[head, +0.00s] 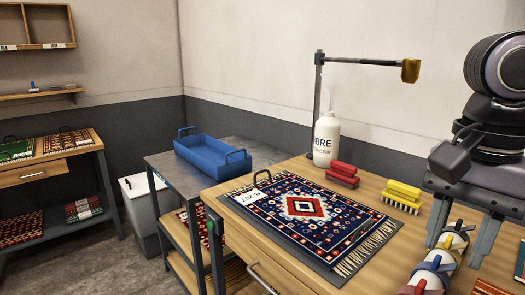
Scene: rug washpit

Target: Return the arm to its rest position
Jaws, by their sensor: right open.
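My right gripper (462,228) is at the right side of the head view, raised over the right part of the wooden workbench. Its two fingers point down and stand apart, with nothing seen held between them. Several white rounded items with coloured tips (440,262) show just below the fingers; I cannot tell the gap between them. My left gripper is not in view.
A patterned rug (305,208) lies on a dark mat on the bench (238,236). A blue tray (208,150) sits on the grey table.

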